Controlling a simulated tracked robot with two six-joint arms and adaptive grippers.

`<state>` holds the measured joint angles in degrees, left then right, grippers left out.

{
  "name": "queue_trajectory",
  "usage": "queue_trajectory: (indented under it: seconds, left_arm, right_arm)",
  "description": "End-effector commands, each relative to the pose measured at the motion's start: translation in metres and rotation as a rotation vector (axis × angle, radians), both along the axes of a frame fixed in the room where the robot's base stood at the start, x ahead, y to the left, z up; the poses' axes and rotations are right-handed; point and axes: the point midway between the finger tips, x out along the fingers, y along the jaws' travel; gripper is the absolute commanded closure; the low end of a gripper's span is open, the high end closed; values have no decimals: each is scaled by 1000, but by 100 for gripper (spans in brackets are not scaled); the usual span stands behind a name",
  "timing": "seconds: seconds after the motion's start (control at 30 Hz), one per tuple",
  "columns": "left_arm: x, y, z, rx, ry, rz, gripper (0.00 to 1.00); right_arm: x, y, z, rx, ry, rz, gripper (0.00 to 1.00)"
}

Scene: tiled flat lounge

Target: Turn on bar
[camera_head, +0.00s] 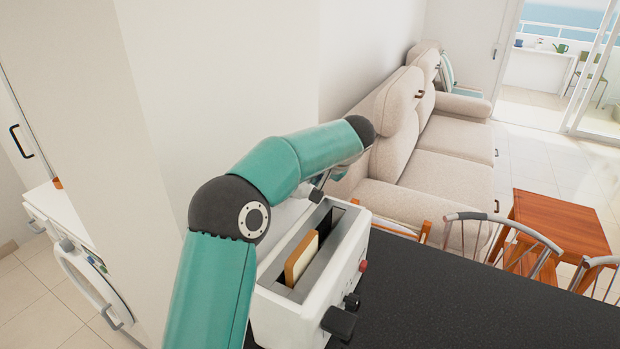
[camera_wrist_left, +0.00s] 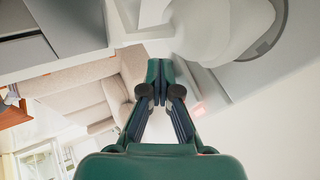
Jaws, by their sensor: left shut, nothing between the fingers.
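A white toaster (camera_head: 285,318) stands on the dark counter in the head view. A slice of bread (camera_head: 301,258) sticks up from one slot, and the other slot looks empty. My left arm reaches over the toaster's left side. Its gripper is mostly hidden behind the arm and toaster in the head view. In the left wrist view my left gripper (camera_wrist_left: 161,98) is shut and empty. I cannot single out a bar.
The dark counter (camera_head: 440,305) is clear right of the toaster. Chairs (camera_head: 510,240) and a wooden table (camera_head: 560,222) stand beyond it. A beige sofa (camera_head: 455,180) is behind. A white wall (camera_head: 150,130) is close on the left, with a white washing machine (camera_head: 75,255) beside it.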

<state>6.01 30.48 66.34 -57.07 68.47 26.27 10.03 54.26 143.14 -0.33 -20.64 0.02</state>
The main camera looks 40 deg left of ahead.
Motion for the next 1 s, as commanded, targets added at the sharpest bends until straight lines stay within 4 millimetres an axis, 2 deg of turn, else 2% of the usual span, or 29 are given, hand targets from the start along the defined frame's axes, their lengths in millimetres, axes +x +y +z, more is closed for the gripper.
queue_trajectory:
  seconds: [0.23, 0.6, 1.0]
  left_arm:
    - [2, 0, 2, 1, 0, -2, 100]
    - [2, -1, 17, 0, -1, -3, 100]
    - [2, -2, 16, 1, 0, -4, 100]
  right_arm:
    - [0, 0, 2, 0, 1, -2, 41]
    - [0, 0, 14, 0, 1, -2, 41]
    - [0, 0, 12, 0, 1, -2, 41]
